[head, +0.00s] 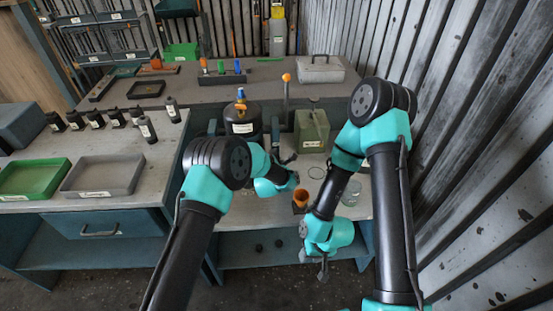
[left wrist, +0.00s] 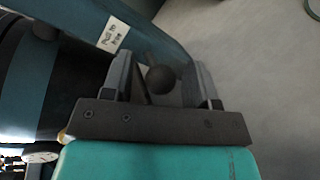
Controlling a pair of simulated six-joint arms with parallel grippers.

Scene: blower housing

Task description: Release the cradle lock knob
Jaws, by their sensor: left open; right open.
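In the left wrist view a dark round knob (left wrist: 160,78) shows between the fingertips of my left gripper (left wrist: 163,85). A blue cradle arm (left wrist: 138,38) with a white label runs beside it, and a dark cylindrical body (left wrist: 70,75) lies to its left. The fingers are open, one on each side of the knob; I cannot tell whether either touches it. In the head view my left gripper (head: 288,163) is low beside the green canister, and I cannot make out the knob there. My right gripper (head: 323,270) is open and empty, hanging in front of the bench edge.
A black labelled cylinder (head: 242,122) stands at the bench, with a green canister (head: 311,130) to its right. An orange cup (head: 300,198) and a glass jar (head: 351,193) are near the front. Green (head: 35,180) and grey trays (head: 103,176) lie left. The ribbed wall (head: 480,130) bounds the right.

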